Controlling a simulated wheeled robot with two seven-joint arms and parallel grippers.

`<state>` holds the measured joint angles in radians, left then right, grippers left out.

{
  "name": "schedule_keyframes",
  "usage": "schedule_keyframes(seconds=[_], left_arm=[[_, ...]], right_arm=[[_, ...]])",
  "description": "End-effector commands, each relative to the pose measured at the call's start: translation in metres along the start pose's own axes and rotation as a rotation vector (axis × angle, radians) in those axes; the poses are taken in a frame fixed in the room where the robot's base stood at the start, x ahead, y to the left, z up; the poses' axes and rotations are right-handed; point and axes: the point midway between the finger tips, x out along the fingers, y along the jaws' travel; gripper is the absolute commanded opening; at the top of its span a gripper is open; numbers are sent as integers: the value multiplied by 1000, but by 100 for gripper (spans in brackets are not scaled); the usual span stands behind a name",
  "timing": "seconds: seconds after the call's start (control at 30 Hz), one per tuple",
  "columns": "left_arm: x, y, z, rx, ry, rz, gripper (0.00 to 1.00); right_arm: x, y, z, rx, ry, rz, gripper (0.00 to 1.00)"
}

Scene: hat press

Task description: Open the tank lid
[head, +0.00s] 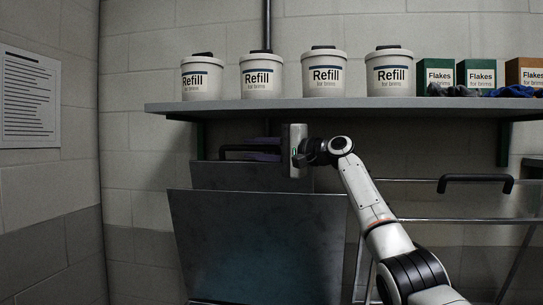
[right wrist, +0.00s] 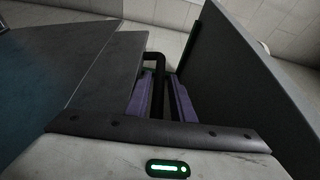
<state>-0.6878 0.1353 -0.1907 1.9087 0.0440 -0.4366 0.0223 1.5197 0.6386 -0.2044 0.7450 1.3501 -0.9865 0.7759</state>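A dark, flat lid panel (head: 230,176) stands raised behind a larger dark panel (head: 255,245) in the head view. A black bar handle (head: 235,149) shows at the lid's top edge. My right gripper (head: 264,149) is at this handle, its purple fingers pointing left from the grey gripper body. In the right wrist view the purple fingers (right wrist: 160,98) lie close on both sides of the black handle (right wrist: 154,60) and look shut on it. A dark panel (right wrist: 235,75) rises at the right there. My left gripper is not in view.
A grey shelf (head: 330,104) runs just above my right gripper and carries several white Refill tubs (head: 323,75) and Flakes boxes (head: 435,75). A second black handle (head: 475,180) and metal rails (head: 440,220) are at the right. A wall stands close behind.

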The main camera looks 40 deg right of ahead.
Motion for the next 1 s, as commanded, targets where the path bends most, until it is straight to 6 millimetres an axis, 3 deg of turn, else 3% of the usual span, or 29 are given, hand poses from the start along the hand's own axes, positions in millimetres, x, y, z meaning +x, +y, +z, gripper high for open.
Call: schedule_keyframes(seconds=[0.2, 0.4, 1.0], left_arm=[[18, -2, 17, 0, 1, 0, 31], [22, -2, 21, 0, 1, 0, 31], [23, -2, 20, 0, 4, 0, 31]], right_arm=[[-45, 4, 0, -2, 2, -3, 22], [-70, 2, 0, 0, 0, -2, 22], [-76, 0, 1, 1, -2, -1, 22]])
